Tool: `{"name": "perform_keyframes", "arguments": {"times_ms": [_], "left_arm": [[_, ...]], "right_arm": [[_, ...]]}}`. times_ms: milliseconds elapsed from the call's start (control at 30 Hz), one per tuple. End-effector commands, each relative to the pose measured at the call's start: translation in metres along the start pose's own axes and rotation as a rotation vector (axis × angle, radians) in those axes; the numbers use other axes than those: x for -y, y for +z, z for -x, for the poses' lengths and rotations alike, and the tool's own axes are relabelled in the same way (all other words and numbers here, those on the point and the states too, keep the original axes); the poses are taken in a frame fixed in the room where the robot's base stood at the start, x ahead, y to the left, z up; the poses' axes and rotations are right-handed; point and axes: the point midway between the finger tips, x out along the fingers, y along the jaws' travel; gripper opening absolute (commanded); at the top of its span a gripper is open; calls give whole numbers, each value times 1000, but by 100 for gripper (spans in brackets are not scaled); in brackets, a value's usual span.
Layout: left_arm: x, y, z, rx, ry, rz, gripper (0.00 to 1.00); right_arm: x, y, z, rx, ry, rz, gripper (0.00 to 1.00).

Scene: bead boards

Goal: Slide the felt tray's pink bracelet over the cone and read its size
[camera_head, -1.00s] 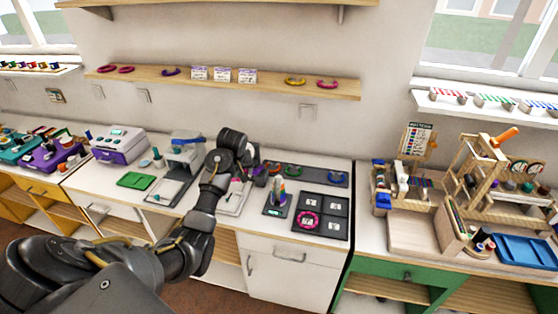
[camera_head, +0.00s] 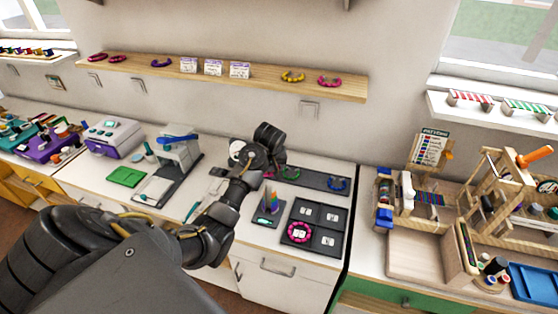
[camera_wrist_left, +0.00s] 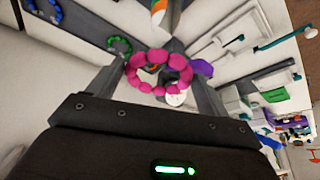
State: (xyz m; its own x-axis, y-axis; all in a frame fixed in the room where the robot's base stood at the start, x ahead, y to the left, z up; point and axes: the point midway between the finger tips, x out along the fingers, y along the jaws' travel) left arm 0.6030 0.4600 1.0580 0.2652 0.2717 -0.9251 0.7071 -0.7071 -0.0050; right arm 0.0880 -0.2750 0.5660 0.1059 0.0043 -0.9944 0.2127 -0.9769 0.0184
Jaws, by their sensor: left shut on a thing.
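My left gripper (camera_wrist_left: 158,66) is shut on a pink beaded bracelet (camera_wrist_left: 160,88) in the left wrist view, with the ring facing the camera between the fingers. The cone (camera_head: 270,198), banded in colours, stands upright on a dark base with a small lit display (camera_head: 264,221), just in front of my gripper. My right gripper is out of view.
A dark compartmented tray (camera_head: 318,215) stands right of the cone, with another pink bracelet (camera_head: 299,232) in its front-left compartment. A purple bracelet (camera_wrist_left: 203,68) shows beside my finger. A grey press (camera_head: 178,165) stands to the left. A wooden loom (camera_head: 500,190) stands to the right.

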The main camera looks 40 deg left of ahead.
Motion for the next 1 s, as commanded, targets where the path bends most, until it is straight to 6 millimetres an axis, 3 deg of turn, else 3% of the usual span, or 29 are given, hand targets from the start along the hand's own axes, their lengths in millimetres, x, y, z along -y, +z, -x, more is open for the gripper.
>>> {"name": "perform_keyframes", "arguments": {"times_ms": [400, 733, 1000], "left_arm": [[-12, 8, -15, 2, 5, -16, 57], [-9, 22, -49, 1, 4, -12, 57], [-9, 32, -76, 1, 4, -12, 57]], "right_arm": [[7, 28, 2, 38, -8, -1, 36], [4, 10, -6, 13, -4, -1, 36], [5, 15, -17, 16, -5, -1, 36]]}}
